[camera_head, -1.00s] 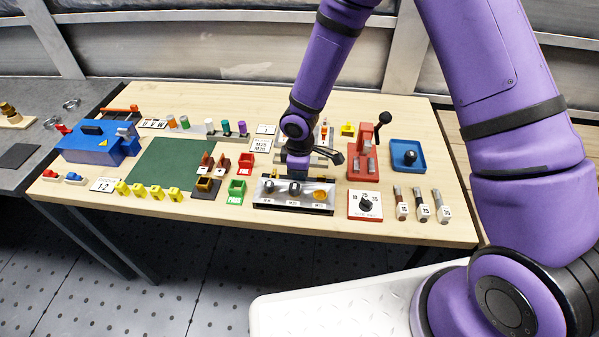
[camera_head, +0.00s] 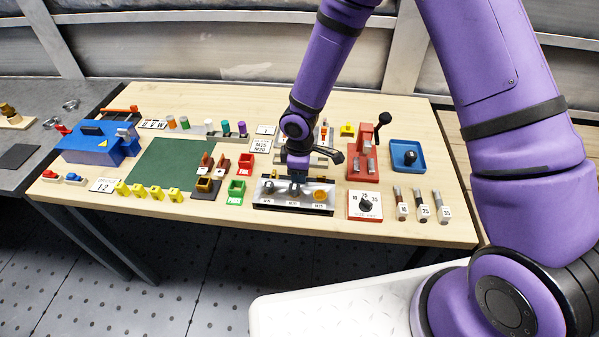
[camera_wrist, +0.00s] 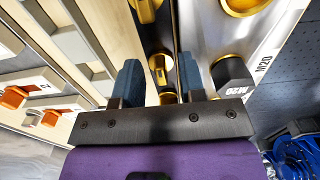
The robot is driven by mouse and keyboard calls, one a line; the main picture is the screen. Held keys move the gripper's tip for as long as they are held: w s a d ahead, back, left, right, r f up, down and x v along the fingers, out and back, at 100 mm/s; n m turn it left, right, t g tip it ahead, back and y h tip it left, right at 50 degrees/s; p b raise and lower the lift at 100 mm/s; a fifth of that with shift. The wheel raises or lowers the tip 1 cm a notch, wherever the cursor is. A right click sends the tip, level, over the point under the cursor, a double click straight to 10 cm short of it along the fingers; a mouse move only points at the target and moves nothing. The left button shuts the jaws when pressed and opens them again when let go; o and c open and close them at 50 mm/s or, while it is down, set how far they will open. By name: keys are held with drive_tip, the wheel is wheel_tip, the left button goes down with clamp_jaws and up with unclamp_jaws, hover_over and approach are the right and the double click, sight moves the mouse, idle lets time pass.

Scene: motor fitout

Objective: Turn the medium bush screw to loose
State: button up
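The bush panel (camera_head: 262,204), a metal strip with a black base, stands at the front middle of the table and carries a row of bushes with labels below. In the wrist view, a gold screw (camera_wrist: 159,68) shows on the metal between the two blue fingers of my gripper (camera_wrist: 160,80). The fingers are apart, with a gap beside the screw. A dark hexagonal piece marked M20 (camera_wrist: 235,75) lies just right of the right finger. In the head view, my gripper (camera_head: 297,184) points down over the panel's middle and hides part of it.
A dial box (camera_head: 365,205) and several labelled tools (camera_head: 421,206) stand right of the panel. A red lever press (camera_head: 364,160) and a blue tray (camera_head: 409,156) are behind them. Green and red bins (camera_head: 236,191) stand close on the left.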

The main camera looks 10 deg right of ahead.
wheel_tip(320, 180, up, 11)
drive_tip(key=shift+f, duration=0.15)
idle(0.4)
drive_tip(key=s+d+r+m+t, duration=0.1)
drive_tip(key=s+d+r+m, duration=0.15)
drive_tip(key=d+r, duration=0.35)
drive_tip(key=s+d+r+m+t+h, duration=0.1)
drive_tip(key=s+d+r+m, duration=0.15)
drive_tip(key=r, duration=0.55)
drive_tip(key=s+d+r+m+t, duration=0.1)
drive_tip(key=s+d+r+m, duration=0.15)
drive_tip(key=d+r, duration=0.4)
drive_tip(key=s+d+r+m+t, duration=0.1)
drive_tip(key=s+d+r+m, duration=0.2)
drive_tip(key=s+r, duration=0.2)
drive_tip(key=s+d+r+m+t+y, duration=0.1)
drive_tip(key=s+d+r+m, duration=0.2)
drive_tip(key=s, duration=0.9)
wheel_tip(320, 180, up, 3)
drive_tip(key=shift+f+m, duration=0.1)
drive_tip(key=shift+m, duration=0.65)
